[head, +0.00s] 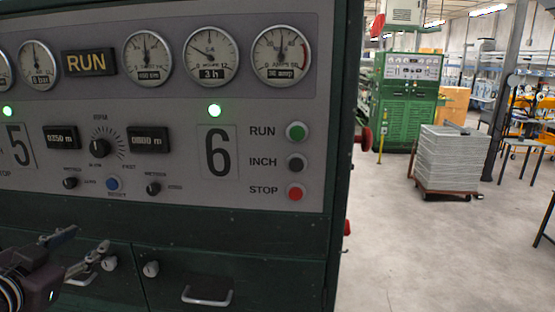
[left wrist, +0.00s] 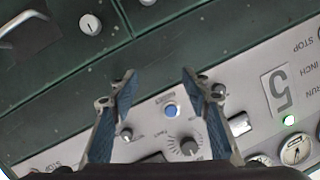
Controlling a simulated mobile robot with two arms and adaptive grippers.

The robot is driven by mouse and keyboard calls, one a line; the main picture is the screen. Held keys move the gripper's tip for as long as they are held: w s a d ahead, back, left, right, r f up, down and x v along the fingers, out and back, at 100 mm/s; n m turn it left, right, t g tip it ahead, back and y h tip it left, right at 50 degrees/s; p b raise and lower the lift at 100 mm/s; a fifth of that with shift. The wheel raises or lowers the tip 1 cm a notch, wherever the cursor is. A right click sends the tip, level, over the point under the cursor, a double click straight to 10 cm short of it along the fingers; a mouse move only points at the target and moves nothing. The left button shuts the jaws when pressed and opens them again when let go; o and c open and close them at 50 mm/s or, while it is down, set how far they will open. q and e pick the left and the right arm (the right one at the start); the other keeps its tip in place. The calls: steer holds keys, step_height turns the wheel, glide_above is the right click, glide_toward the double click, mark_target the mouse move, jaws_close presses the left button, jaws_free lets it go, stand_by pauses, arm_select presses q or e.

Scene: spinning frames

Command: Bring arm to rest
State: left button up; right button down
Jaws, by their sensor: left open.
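My left gripper (head: 84,250) comes in at the lower left of the head view, in front of the machine's lower green front. In the left wrist view its two blue-padded fingers are spread apart, with nothing between the fingertips (left wrist: 158,80). The control panel (head: 230,110) shows beyond it, with a blue button (left wrist: 171,110) and a black knob (left wrist: 189,147) between and beside the fingers in that view. The gripper looks apart from the panel, though the exact gap is hard to tell. My right gripper is not in view.
The panel has a RUN sign (head: 88,62), dials, two green lamps and a red STOP button (head: 295,193). Below are drawers with a handle (head: 206,296). At right, the floor (head: 420,255) is open before a stacked cart (head: 448,158) and another green machine (head: 405,105).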

arm_select(q)
steer(key=s+d+f+n+g, duration=0.1)
steer(key=s+d+f+g, duration=0.15)
steer(key=f, duration=0.55)
steer(key=s+d+f+g, duration=0.1)
steer(key=s+f, duration=0.3)
steer(key=f, duration=0.5)
steer(key=s+d+f+n+g, duration=0.1)
steer(key=s+d+f+g, duration=0.15)
steer(key=f, duration=0.55)
steer(key=s+d+f+g+h, duration=0.2)
steer(key=s+d+f+g, duration=0.4)
steer(key=s+d+f, duration=0.85)
steer(key=s+a+f+b, duration=0.1)
steer(key=s+f, duration=0.1)
steer(key=f, duration=1.1)
steer(key=s+a+f+b, duration=0.1)
steer(key=s+f+b, duration=0.1)
steer(key=f, duration=1.2)
steer(key=s+a+f+g+b, duration=0.2)
steer(key=s+a+f, duration=0.1)
steer(key=s+f, duration=1.4)
step_height(320, 180, down, 2)
steer(key=shift+y, duration=0.3)
